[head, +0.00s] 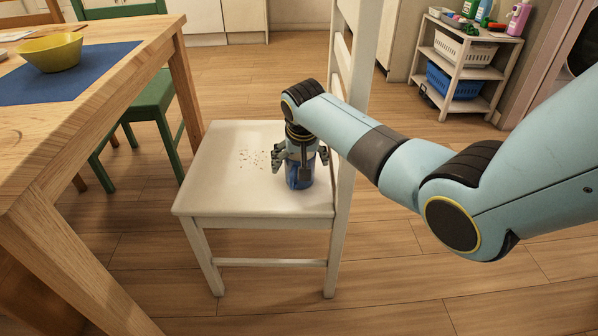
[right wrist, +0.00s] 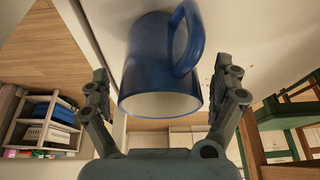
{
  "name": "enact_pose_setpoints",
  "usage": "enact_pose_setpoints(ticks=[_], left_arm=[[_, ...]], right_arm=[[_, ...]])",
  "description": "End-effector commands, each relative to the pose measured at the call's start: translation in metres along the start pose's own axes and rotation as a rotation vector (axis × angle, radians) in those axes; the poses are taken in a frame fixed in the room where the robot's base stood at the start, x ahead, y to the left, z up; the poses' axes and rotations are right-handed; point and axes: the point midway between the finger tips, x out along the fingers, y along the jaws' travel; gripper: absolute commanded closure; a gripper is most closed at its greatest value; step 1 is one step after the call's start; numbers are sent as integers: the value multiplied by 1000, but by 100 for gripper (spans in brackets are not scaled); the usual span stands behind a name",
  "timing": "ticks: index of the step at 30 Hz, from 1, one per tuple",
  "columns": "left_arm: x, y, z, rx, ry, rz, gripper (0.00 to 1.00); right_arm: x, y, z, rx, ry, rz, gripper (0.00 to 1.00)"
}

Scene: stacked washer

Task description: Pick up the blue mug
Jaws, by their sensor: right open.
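The blue mug (head: 300,176) stands on the seat of the white chair (head: 215,190), near its right side by the backrest. My right gripper (head: 301,160) is above and around the top of the mug and partly hides it. In the right wrist view the mug (right wrist: 160,65) lies between the two open fingers of the right gripper (right wrist: 165,95), with its handle toward the right finger. A gap shows on the left side; on the right I cannot tell whether the finger touches the handle. My left gripper is not in view.
A wooden table (head: 150,45) with a blue placemat (head: 100,75) and a yellow bowl (head: 50,52) stands at left. Crumbs (head: 255,160) lie on the seat. The chair's backrest (head: 352,90) rises close beside my arm. A shelf with baskets (head: 460,65) stands at the back right.

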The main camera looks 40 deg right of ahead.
Motion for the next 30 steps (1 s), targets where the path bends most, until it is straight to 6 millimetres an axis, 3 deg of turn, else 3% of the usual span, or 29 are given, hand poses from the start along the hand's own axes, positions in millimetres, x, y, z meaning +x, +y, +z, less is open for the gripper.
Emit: enact_pose_setpoints(ticks=[2,17,28,30], left_arm=[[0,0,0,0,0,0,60],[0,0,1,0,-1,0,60],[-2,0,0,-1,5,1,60],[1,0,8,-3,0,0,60]], right_arm=[[0,0,0,0,0,0,8],[0,0,0,0,-1,0,73],[-4,0,-2,0,1,0,73],[-10,0,-5,0,2,-1,73]])
